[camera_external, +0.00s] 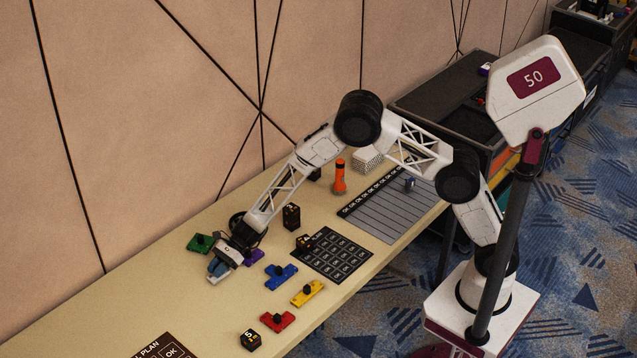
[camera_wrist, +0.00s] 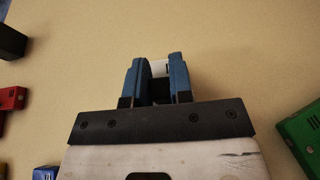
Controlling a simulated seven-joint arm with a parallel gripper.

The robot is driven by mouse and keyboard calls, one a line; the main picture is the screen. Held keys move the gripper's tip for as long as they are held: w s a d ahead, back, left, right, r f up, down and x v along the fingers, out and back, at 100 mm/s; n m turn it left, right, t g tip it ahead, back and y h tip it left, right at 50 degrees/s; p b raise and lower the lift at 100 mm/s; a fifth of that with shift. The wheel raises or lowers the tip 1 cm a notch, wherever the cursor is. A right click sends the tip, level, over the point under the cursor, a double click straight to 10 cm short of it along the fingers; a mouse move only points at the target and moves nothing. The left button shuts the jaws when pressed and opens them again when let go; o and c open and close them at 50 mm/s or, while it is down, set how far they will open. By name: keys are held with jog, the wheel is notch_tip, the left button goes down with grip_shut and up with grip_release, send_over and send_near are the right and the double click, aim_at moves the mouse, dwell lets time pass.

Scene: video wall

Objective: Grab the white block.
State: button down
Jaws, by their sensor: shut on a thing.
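My gripper (camera_external: 218,266) reaches down at the left end of the arm, low over the tan table. In the wrist view its two blue fingers (camera_wrist: 160,80) are closed around the white block (camera_wrist: 160,67). Only a small white part and a dark part of the block show between the fingers; the rest is hidden. In the external view, a pale bit of the white block (camera_external: 216,280) shows at the fingertips. I cannot tell whether the block touches the table.
Near my gripper are a green block (camera_external: 201,243), a purple block (camera_external: 254,257) and a blue block (camera_external: 281,276). Yellow (camera_external: 307,293) and red (camera_external: 277,321) blocks lie to the right.

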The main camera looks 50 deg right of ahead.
jog(key=shift+r, duration=4.7)
